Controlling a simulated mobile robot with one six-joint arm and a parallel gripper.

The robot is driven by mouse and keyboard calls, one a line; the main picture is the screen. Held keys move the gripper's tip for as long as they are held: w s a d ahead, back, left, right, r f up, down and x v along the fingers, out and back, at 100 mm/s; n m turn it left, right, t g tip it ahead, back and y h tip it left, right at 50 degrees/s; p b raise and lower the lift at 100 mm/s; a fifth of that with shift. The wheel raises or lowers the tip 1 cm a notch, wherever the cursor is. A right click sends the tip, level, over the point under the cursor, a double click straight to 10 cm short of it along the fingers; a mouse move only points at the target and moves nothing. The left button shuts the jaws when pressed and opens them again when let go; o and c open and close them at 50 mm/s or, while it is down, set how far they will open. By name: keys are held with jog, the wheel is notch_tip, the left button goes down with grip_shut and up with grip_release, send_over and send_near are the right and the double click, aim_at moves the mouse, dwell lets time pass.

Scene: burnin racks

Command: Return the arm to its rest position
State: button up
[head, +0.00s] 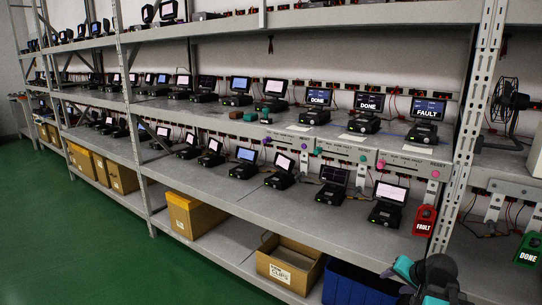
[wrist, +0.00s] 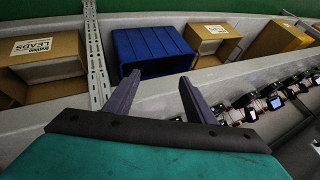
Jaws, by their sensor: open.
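My gripper (wrist: 159,76) shows in the wrist view with its two dark fingers spread apart and nothing between them. A teal and dark part of my arm (head: 430,280) shows at the bottom right of the head view, in front of the lower shelf. My gripper's fingers are not clearly visible in the head view. In the wrist view the fingers point toward a blue bin (wrist: 150,48) on the bottom shelf, with no visible contact. The same bin (head: 352,284) shows low in the head view, left of my arm.
A metal rack post (head: 470,130) stands close to my arm. Cardboard boxes (head: 290,264) line the bottom shelf. The middle shelf (head: 250,198) carries several small screen devices. A red FAULT tag (head: 424,220) and a green DONE tag (head: 528,250) hang at right. Green floor (head: 70,240) is clear at left.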

jog(key=s+a+f+n+g, duration=0.4)
jog(key=s+a+f, duration=0.1)
jog(key=a+f, duration=0.75)
jog(key=s+a+f+n+g, duration=0.3)
jog(key=s+a+f+n, duration=0.15)
jog(key=a+f, duration=0.75)
jog(key=s+f+g+p, duration=0.3)
jog(key=s+f+p, duration=0.1)
jog(key=s, duration=0.9)
jog(key=s+a+f+g+p, duration=0.1)
jog(key=s+p, duration=0.4)
jog(key=s, duration=0.8)
notch_tip(320, 180, down, 3)
jog(key=shift+r+g+h+p, duration=0.1)
jog(key=shift+g+h+p, duration=0.2)
jog(key=shift+g, duration=0.6)
